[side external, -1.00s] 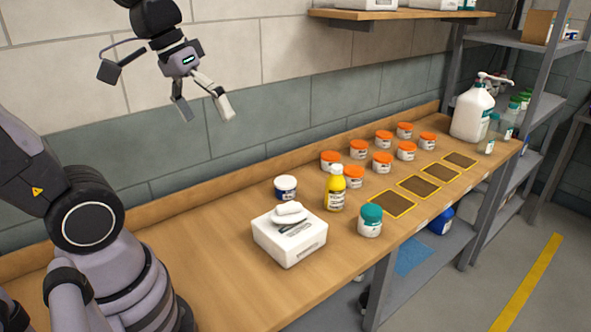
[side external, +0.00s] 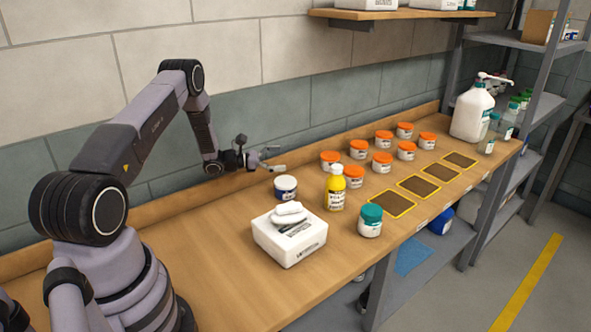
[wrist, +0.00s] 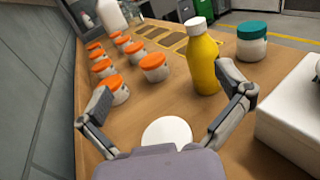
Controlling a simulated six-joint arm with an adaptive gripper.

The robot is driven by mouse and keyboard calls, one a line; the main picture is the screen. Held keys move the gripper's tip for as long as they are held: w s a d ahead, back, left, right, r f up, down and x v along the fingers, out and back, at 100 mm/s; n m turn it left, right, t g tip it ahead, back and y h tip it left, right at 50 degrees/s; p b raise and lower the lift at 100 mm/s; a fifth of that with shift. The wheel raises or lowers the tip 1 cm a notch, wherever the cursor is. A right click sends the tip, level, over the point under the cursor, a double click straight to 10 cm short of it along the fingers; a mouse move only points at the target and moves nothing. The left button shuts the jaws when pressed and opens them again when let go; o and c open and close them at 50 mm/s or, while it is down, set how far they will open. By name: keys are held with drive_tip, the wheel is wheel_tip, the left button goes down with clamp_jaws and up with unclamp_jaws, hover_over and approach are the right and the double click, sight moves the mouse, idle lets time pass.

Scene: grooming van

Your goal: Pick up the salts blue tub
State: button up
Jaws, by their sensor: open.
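The blue tub (side external: 286,188) is small, with a white lid and a dark blue side. It stands upright on the wooden bench, behind the white box. My gripper (side external: 276,159) is open and empty, low over the bench, just behind and left of the tub in the side view. In the wrist view the tub's white lid (wrist: 167,132) shows between the two spread fingers of my gripper (wrist: 163,82), close to the palm. The tub's lower part is hidden there, and I see no finger touching it.
A yellow bottle (side external: 335,188) stands right of the tub, and a white box (side external: 290,245) with items on top is in front. A teal-lidded jar (side external: 370,222) and several orange-lidded jars (side external: 330,160) stand farther right. The wall runs close behind. The bench's left part is clear.

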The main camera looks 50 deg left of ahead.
sight(283, 185)
drive_tip(key=a+f+n, duration=0.1)
drive_tip(key=f, duration=0.2)
drive_tip(key=a+f+n+t+y, duration=0.1)
drive_tip(key=f, duration=0.3)
drive_tip(key=s+a+f+y, duration=0.1)
drive_tip(key=f, duration=0.3)
drive_tip(key=shift+s+a+n, duration=0.1)
drive_tip(key=shift+n, duration=0.3)
drive_tip(key=shift+x, duration=1.15)
drive_tip(key=shift+w+f, duration=0.1)
drive_tip(key=shift+w, duration=0.25)
drive_tip(key=c, duration=1.2)
